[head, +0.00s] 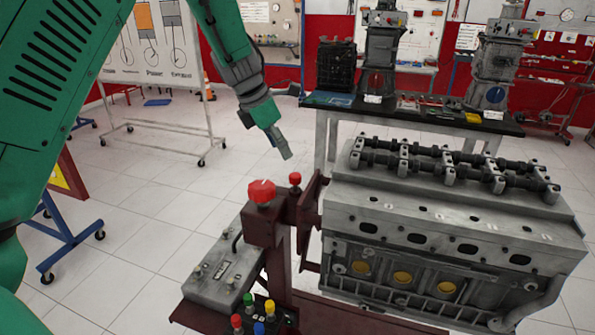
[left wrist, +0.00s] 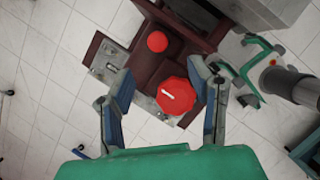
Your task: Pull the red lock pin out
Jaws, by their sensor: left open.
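Two red knobs top the dark red engine stand post (head: 266,228). One is a large faceted red knob (head: 261,192) with a white mark; behind it is a smaller round red knob (head: 295,180) on a short stem. I cannot tell for sure which one is the lock pin. In the left wrist view the large knob (left wrist: 177,95) lies between the finger lines and the small knob (left wrist: 157,41) lies beyond the fingertips. My left gripper (head: 284,147) is open and empty, above and apart from both knobs; it also shows in the left wrist view (left wrist: 163,78). My right gripper is not in view.
A grey engine block (head: 450,225) with camshafts on top stands right of the post. A bench (head: 425,118) with engine parts stands behind. The tiled floor at left is mostly free.

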